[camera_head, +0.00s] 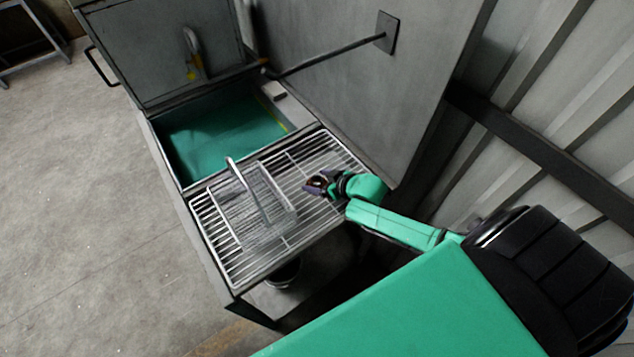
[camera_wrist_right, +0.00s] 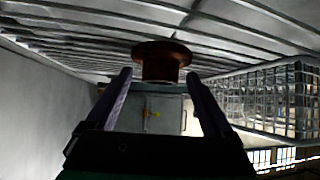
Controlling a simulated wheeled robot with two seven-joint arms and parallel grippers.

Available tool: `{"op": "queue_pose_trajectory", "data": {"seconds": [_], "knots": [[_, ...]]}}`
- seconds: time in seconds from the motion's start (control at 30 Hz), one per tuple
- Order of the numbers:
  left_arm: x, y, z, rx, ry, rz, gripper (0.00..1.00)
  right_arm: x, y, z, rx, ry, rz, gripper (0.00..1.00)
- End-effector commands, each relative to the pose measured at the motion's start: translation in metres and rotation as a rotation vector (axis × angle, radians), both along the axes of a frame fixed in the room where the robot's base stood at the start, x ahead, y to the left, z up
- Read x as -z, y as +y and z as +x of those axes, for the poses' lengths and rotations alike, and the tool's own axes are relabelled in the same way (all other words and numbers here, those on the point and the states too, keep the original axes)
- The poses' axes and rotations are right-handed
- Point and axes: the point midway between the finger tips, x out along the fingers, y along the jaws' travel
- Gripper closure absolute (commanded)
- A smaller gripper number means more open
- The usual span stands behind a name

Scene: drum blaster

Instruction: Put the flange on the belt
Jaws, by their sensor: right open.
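The flange (camera_wrist_right: 162,62) is a reddish-brown round piece with a wide rim and a narrower body. In the wrist view it is at the tips of my right gripper (camera_wrist_right: 160,80), between the two fingers, which stand apart on either side of it. In the head view the flange shows only as a small dark spot at my right gripper (camera_head: 318,184), over the right part of the wire grate (camera_head: 314,154). The green surface (camera_head: 215,135) inside the open box looks like the belt; it lies beyond the grate and is empty. My left gripper is not in view.
A wire basket (camera_head: 265,203) with a raised handle stands on the grate, left of my right gripper; its mesh shows in the wrist view (camera_wrist_right: 262,98). The grey lid (camera_head: 165,50) stands open behind the box. A grey wall panel (camera_head: 345,85) rises on the right.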

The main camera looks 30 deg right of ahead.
Motion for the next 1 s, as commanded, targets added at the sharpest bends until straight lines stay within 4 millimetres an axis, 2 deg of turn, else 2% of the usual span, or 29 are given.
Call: {"op": "queue_pose_trajectory", "data": {"seconds": [0.23, 0.37, 0.4, 0.47, 0.83, 1.0], "knots": [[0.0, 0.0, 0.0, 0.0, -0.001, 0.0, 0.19, 0.004, 0.001, 0.003, -0.001, 0.001, -0.001, 0.14], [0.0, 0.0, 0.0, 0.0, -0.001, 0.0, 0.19, 0.004, 0.001, 0.003, -0.001, 0.002, -0.001, 0.63], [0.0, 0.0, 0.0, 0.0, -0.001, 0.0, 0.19, 0.004, 0.001, 0.003, -0.001, 0.002, -0.001, 0.79], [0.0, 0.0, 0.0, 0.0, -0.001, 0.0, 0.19, 0.004, 0.001, 0.003, -0.001, 0.002, -0.001, 1.0], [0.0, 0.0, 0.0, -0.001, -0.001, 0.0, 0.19, 0.001, 0.001, 0.003, -0.001, 0.0, 0.0, 1.0], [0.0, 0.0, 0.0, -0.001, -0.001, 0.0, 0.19, -0.022, 0.001, 0.003, -0.002, -0.003, -0.002, 1.0]]}}
